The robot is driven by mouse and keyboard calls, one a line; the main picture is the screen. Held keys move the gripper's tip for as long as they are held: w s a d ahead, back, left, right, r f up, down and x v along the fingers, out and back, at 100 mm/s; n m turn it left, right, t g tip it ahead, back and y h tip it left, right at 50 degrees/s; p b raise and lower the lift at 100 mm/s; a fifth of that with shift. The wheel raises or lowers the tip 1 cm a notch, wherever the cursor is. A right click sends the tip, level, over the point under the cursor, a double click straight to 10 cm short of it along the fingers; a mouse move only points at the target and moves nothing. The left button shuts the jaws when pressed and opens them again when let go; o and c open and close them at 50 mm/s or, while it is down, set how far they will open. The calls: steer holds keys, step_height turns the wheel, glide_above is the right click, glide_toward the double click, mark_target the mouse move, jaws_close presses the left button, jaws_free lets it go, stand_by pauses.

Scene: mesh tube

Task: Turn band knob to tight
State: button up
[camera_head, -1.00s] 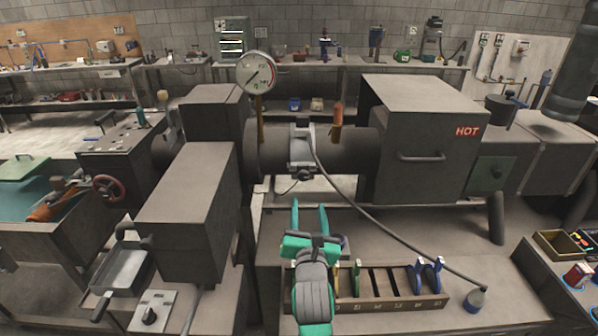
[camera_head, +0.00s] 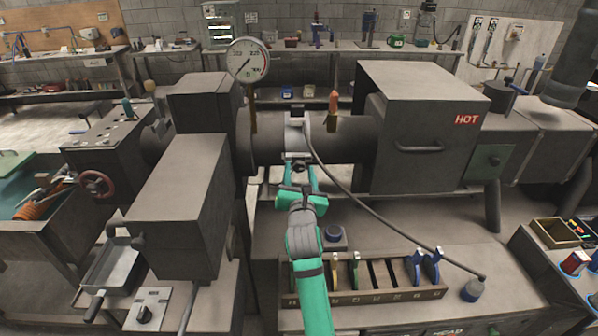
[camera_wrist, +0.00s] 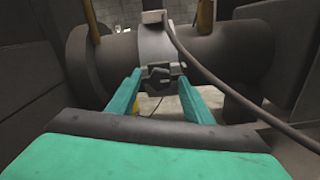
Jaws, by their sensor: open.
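The metal band (camera_head: 294,136) wraps the dark horizontal tube (camera_head: 345,150) in the middle of the head view. Its dark knob (camera_head: 298,166) hangs at the band's lower front. In the wrist view the knob (camera_wrist: 160,77) shows under the band (camera_wrist: 153,45), between the teal fingers. My gripper (camera_head: 299,172) is open, with its fingers on either side of the knob. My gripper also shows in the wrist view (camera_wrist: 161,84). I cannot tell whether either finger touches the knob.
A cable (camera_head: 375,215) runs from the band down to the right. A round gauge (camera_head: 248,60) and an orange-topped post (camera_head: 333,108) stand above the tube. A box marked HOT (camera_head: 425,135) is at right. A slotted rack (camera_head: 370,281) lies below my arm.

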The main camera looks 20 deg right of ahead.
steer(key=shift+w+d, duration=0.1)
steer(key=shift+w, duration=0.25)
steer(key=c, duration=1.1)
steer(key=shift+o, duration=0.2)
